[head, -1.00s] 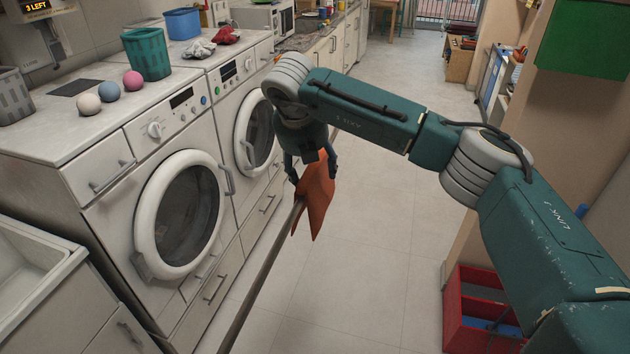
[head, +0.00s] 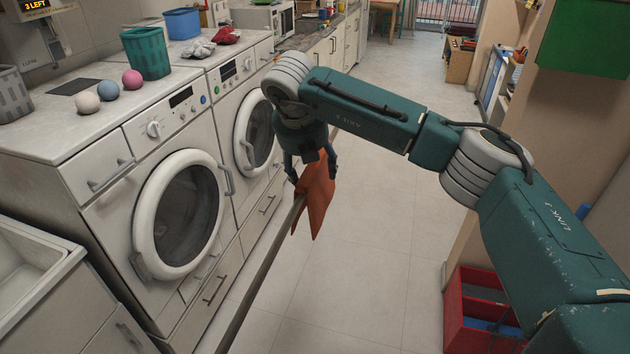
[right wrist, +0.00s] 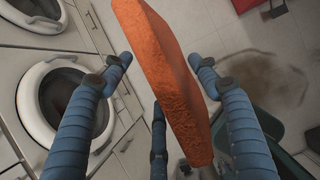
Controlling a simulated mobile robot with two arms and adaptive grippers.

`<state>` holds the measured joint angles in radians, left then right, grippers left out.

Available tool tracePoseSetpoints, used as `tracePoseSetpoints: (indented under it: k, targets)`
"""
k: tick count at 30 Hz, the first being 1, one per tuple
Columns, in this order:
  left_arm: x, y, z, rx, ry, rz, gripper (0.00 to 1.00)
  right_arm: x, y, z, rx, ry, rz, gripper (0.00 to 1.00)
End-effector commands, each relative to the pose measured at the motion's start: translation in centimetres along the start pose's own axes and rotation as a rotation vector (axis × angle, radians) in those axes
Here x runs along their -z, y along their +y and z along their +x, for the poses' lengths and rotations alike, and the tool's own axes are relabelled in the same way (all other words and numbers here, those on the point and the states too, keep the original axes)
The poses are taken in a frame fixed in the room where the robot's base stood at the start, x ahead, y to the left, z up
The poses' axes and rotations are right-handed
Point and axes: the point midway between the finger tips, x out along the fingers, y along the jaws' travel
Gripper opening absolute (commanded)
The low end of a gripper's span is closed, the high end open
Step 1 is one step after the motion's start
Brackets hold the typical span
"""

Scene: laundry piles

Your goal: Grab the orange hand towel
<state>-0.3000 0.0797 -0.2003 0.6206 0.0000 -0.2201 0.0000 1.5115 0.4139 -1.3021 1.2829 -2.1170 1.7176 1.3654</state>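The orange hand towel (head: 317,200) hangs folded over a long rail (head: 262,280) in front of the washing machines. My right gripper (head: 312,172) is above it, pointing down, with its fingers spread on either side of the towel's top. In the right wrist view the towel (right wrist: 170,80) passes between the open blue fingers (right wrist: 162,62). The left finger looks apart from the cloth; the right fingertip lies close to its edge, and I cannot tell if it touches. My left gripper is not in view.
Two front-loading washing machines (head: 160,135) stand left of the rail. A teal basket (head: 147,55), a blue bin (head: 183,23) and several balls (head: 108,90) sit on top. A red crate (head: 456,318) is on the floor at lower right. The tiled floor (head: 375,230) between is clear.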

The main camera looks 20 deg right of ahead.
Motion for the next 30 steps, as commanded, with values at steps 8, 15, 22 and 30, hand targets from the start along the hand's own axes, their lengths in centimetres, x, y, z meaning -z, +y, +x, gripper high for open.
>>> tracePoseSetpoints:
  k: [8,15,22,30]
  targets:
    - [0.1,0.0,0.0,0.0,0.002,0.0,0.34,0.0,0.0,0.0,0.0,0.0,0.0,0.12]
    - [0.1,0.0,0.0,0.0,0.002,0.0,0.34,0.0,0.0,0.0,0.0,0.0,0.0,0.11]
    - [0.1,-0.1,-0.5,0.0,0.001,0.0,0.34,-0.1,0.0,-0.3,0.0,0.0,0.0,0.11]
    - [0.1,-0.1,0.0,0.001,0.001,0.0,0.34,-1.3,0.1,-2.7,-0.003,-0.004,0.002,0.11]
